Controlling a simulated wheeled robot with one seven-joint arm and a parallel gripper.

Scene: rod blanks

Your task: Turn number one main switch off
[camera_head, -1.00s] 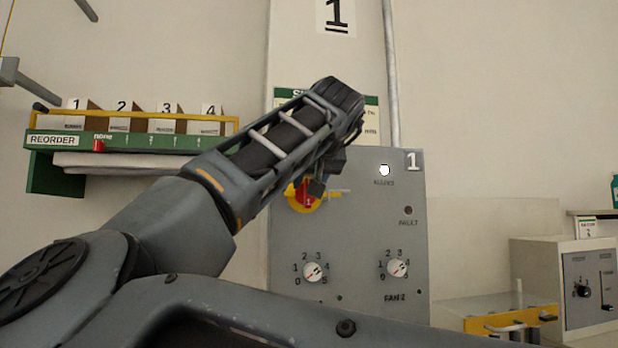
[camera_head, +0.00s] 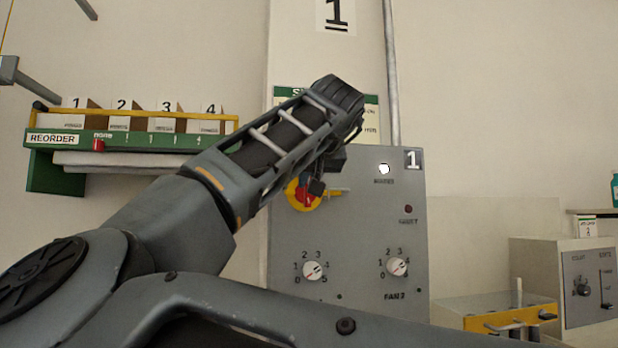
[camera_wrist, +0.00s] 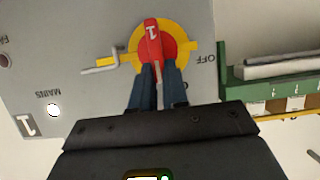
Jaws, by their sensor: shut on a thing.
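The number one main switch is a red handle (camera_wrist: 152,40) marked 1 on a round yellow plate (camera_wrist: 133,62), on a grey panel. My gripper (camera_wrist: 158,70) is shut on the handle, with a dark blue finger on each side of its near end. In the wrist view the handle stands nearly upright, and the OFF label (camera_wrist: 206,58) is to its right. In the head view my gripper (camera_head: 317,187) partly covers the red handle (camera_head: 304,195). A white lamp (camera_wrist: 54,110) labelled MAINS looks lit.
The grey panel (camera_head: 355,240) also carries two numbered dials (camera_head: 314,271) and a dark red fault lamp (camera_head: 408,209). A metal hook (camera_wrist: 100,68) sticks out beside the switch. A green REORDER rack (camera_head: 65,140) stands left, and a white control box (camera_head: 545,270) right.

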